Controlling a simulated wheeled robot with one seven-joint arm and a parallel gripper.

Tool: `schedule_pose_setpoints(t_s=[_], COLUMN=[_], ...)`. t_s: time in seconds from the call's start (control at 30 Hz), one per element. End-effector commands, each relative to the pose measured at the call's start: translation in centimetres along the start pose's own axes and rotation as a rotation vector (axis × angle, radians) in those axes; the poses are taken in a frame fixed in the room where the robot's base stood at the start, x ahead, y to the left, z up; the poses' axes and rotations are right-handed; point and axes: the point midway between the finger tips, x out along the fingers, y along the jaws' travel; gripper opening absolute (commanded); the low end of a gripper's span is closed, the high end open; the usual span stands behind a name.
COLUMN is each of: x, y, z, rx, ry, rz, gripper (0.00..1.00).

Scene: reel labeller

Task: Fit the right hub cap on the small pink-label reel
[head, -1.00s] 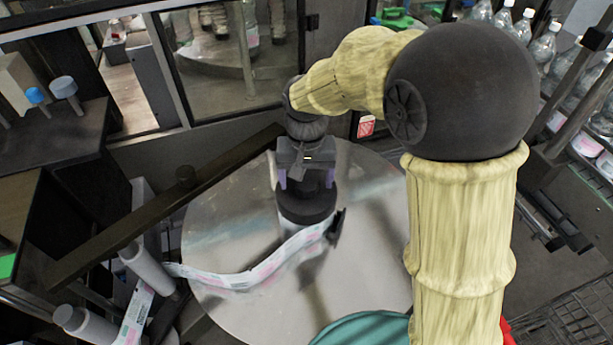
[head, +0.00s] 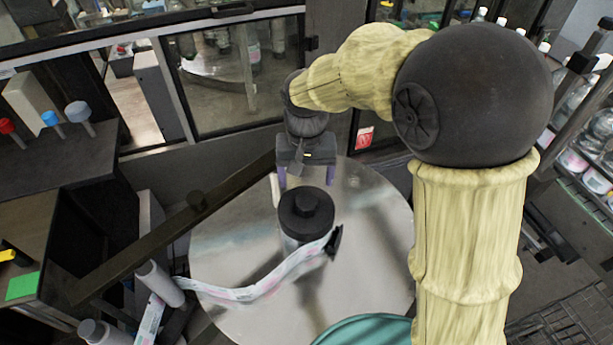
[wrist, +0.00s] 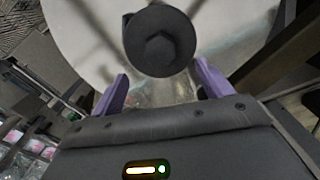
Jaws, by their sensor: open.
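A round black hub cap (head: 306,212) with a raised centre knob sits on top of the upright grey reel body (head: 291,243) on the metal disc. It also shows in the wrist view (wrist: 160,42), just beyond the fingers. I cannot tell how fully it is seated. A pale label strip with pink print (head: 270,278) runs to the front of the reel. My gripper (head: 306,179) is open and empty, behind the cap and apart from it. Its purple fingers are spread to either side in the wrist view (wrist: 160,88).
The round metal disc (head: 365,235) is mostly clear. A dark bar (head: 160,235) crosses its left side. Grey rollers (head: 160,284) stand at lower left. Red, blue and grey knobs (head: 78,112) stand on a dark shelf. A teal round surface (head: 368,331) lies at the front.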

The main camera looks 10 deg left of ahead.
Motion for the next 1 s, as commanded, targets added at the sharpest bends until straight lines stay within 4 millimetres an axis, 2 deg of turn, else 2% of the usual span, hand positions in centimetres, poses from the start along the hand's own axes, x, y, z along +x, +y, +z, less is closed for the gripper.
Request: schedule_pose_setpoints(t_s=[0.03, 0.27, 0.4, 0.53, 0.7, 1.0], x=[-1.3, -4.4, -7.0, -8.4, -9.4, -9.4], y=[0.0, 0.0, 0.0, 0.0, 0.0, 0.0], z=[0.0, 0.0, -0.1, -0.1, 0.0, 0.0], rx=[0.000, 0.000, 0.000, 0.000, 0.000, 0.000], ry=[0.001, -0.001, 0.003, 0.003, 0.001, 0.000], rz=[0.000, 0.000, -0.002, -0.001, 0.000, 0.000], gripper=[0.78, 0.78, 0.78, 0.78, 0.78, 0.78])
